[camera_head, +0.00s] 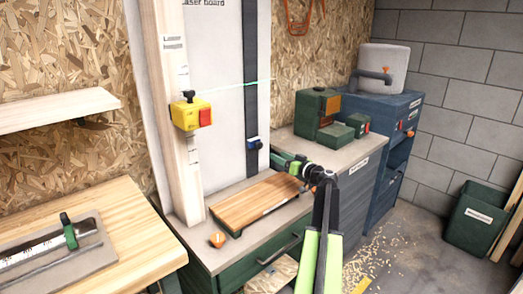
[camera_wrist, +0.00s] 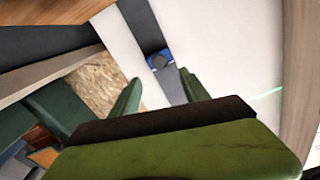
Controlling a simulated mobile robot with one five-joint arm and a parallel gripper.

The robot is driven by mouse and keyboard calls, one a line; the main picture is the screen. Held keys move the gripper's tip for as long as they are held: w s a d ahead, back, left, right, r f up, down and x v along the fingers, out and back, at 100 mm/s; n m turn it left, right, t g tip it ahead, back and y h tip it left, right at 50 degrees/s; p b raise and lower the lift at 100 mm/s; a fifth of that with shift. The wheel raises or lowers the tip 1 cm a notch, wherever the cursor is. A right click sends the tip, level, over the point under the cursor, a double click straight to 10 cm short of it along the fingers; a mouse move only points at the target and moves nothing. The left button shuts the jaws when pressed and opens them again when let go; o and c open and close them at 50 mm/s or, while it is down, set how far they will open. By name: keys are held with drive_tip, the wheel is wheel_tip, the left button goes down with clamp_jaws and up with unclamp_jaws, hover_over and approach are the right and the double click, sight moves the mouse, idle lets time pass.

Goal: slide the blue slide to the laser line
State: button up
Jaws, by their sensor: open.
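The blue slide (camera_head: 252,143) is a small blue block with a dark knob, low on the dark vertical track (camera_head: 251,100) of the white laser board (camera_head: 222,110). The cyan laser line (camera_head: 230,85) crosses the board and track well above the slide. My gripper (camera_head: 276,157) is open and empty, just right of and slightly below the slide in the head view. In the wrist view the slide (camera_wrist: 158,60) shows beyond and between the two green fingers (camera_wrist: 160,92), apart from them. The laser line (camera_wrist: 266,94) shows there at the right.
A yellow box with a red part (camera_head: 190,115) sits on the wooden post left of the board. A wooden board (camera_head: 255,203) lies on the bench below. Green machine boxes (camera_head: 318,108) stand on the bench to the right.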

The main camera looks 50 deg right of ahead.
sight(260, 147)
drive_tip(key=w, duration=0.8)
drive_tip(key=w+d, duration=0.1)
drive_tip(key=w, duration=0.3)
drive_tip(key=shift+s, duration=0.1)
drive_tip(key=shift+c, duration=0.3)
clamp_jaws()
idle(0.4)
